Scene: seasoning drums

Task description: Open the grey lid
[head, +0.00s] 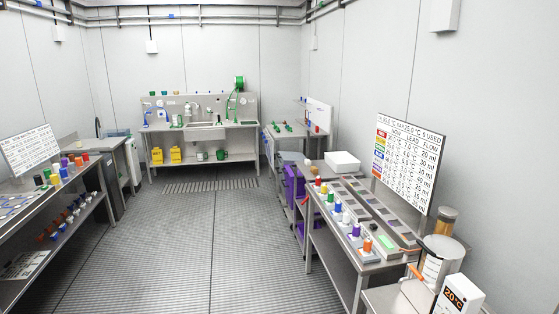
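I cannot make out for certain which thing is the grey lid. A cylindrical drum (435,269) with a pale banded side stands at the lower right, and its flat greyish top (444,248) appears to be in place. A grey box-like shape (291,157) sits by the purple bins (294,188) at the right; whether it has a lid is too small to tell. Neither of my grippers is in view.
A right bench (345,265) holds a row of coloured-capped bottles, with a sign board (404,163) behind. A white box with a 20°C display (458,297) is at the lower right. A left bench (85,187) holds coloured containers. The grated floor (190,240) between is clear.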

